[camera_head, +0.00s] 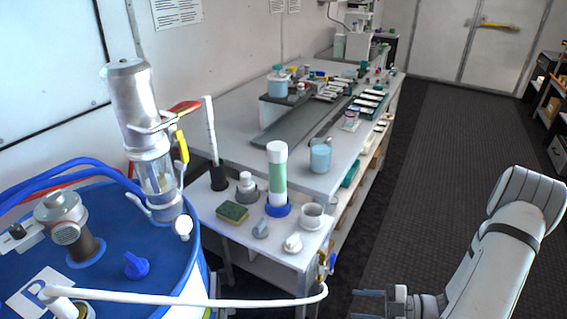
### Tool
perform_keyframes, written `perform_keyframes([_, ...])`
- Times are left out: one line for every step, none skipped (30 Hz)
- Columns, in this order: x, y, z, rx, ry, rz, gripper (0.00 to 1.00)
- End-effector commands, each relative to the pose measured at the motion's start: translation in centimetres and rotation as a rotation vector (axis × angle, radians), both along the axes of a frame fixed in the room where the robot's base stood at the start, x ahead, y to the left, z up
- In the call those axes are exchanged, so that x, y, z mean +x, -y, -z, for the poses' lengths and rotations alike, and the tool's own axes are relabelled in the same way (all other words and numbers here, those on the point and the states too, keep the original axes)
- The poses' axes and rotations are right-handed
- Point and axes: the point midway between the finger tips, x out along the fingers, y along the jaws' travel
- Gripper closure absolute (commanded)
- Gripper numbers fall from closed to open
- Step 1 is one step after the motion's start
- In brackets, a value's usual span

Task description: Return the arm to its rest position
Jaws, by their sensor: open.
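My arm (495,262) comes in at the lower right of the head view, bent at a rounded joint, above the dark floor. My gripper (366,304) is at the bottom edge, pointing left. Its jaws are open with nothing visible between them, and its lower part is close to the frame edge. It appears to the right of the near bench end and the white hose, apart from both in the picture. The depth between them is hard to tell.
A blue drum (120,232) with a metal proportioner (140,125) stands at left. A white hose (220,301) arcs toward the bench. The bench (235,160) holds a green-white cylinder (277,180), a sponge (232,212) and small fittings. Dark floor (440,150) at right is clear.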

Motion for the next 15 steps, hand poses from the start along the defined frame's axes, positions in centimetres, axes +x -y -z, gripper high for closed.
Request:
perform_keyframes([0.0,-0.4,-1.0,-0.046,0.078,-0.056,0.58])
perform_keyframes([0.0,-0.6,-1.5,-0.074,0.129,-0.090,0.58])
perform_keyframes([-0.1,-0.9,-2.3,-0.113,0.208,-0.146,0.58])
perform_keyframes([-0.2,-1.2,-2.9,-0.144,0.273,-0.194,0.58])
perform_keyframes([-0.3,-1.4,-3.6,-0.178,0.345,-0.245,0.58])
perform_keyframes([-0.5,-1.8,-4.5,-0.219,0.446,-0.319,0.58])
perform_keyframes([-0.7,-2.1,-5.2,-0.249,0.525,-0.378,0.58])
perform_keyframes([-0.9,-2.4,-5.9,-0.278,0.604,-0.437,0.58])
perform_keyframes([-1.1,-2.7,-6.7,-0.311,0.709,-0.518,0.58])
perform_keyframes([-1.3,-3.0,-7.3,-0.334,0.788,-0.579,0.58])
perform_keyframes([-1.5,-3.2,-8.0,-0.354,0.867,-0.639,0.58])
perform_keyframes([-1.8,-3.5,-8.7,-0.378,0.973,-0.725,0.58])
perform_keyframes([-2.1,-3.7,-9.3,-0.392,1.052,-0.788,0.58])
perform_keyframes([-2.3,-3.9,-9.9,-0.405,1.131,-0.852,0.58])
perform_keyframes([-2.5,-4.1,-10.7,-0.418,1.237,-0.941,0.58])
